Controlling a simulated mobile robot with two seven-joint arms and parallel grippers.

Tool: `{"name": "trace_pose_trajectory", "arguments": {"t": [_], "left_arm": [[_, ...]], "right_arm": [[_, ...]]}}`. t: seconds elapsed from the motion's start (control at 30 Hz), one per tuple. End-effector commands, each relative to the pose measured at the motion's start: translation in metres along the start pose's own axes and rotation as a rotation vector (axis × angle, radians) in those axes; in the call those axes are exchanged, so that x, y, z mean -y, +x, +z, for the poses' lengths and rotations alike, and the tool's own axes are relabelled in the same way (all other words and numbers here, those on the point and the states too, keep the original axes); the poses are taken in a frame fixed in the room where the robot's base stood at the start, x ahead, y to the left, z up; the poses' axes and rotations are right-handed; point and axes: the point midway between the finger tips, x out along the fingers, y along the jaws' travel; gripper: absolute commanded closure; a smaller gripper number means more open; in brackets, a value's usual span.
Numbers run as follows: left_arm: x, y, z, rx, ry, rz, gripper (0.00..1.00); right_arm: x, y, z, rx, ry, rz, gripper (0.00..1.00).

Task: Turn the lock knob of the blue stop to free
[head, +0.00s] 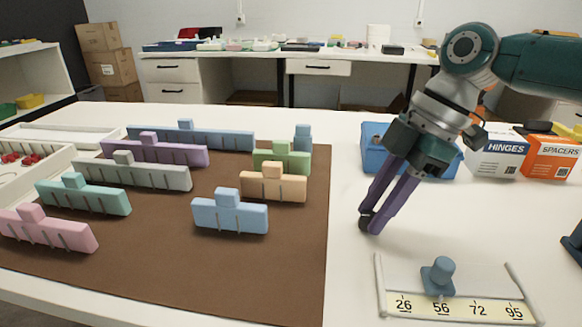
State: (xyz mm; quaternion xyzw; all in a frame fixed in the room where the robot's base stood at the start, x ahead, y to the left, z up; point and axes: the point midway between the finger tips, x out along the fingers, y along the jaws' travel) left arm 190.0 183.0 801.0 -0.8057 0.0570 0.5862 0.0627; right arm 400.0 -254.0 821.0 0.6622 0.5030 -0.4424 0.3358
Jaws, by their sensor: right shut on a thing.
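The blue stop (436,283) sits on a white rail (493,283) at the lower right, just above the 56 mark on its number strip. Its rounded lock knob (443,266) sticks up from it and leans slightly right. I cannot tell which way the knob is turned. My right gripper (369,221) comes in from the upper right and points down and left. Its purple fingers are closed together at the tips on a small dark thing that I cannot make out. It is above and left of the stop, apart from it.
A brown mat (290,283) left of the rail holds several coloured blocks; a blue one (230,213) is nearest the gripper. A blue bin (373,150) stands behind the gripper. White table between gripper and rail is clear.

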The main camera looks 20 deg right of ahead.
Motion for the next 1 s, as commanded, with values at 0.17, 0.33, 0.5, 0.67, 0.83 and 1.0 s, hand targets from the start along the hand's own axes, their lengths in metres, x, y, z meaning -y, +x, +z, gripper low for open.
{"name": "trace_pose_trajectory", "arguments": {"t": [0.17,0.33,0.5,0.67,0.83,1.0], "left_arm": [[0.000,0.000,0.000,0.000,0.000,0.000,0.50],[0.000,0.000,0.000,0.000,0.000,0.000,0.50],[0.000,0.000,0.000,0.000,0.000,0.000,0.50],[0.000,-0.001,0.000,0.000,0.000,0.000,0.50],[0.000,-0.007,-0.002,0.001,0.000,0.000,0.50],[0.001,-0.014,-0.004,0.000,0.000,0.000,0.50]], "right_arm": [[0.000,0.001,0.001,0.002,-0.002,0.000,0.63],[0.000,0.000,0.000,0.001,-0.001,0.000,0.44],[0.000,0.000,0.000,0.001,0.000,0.000,0.36],[0.000,-0.001,0.000,0.001,0.000,0.001,0.36],[-0.001,-0.023,-0.001,0.000,0.001,0.003,0.36],[-0.001,-0.059,-0.001,0.001,0.000,0.003,0.36]]}}
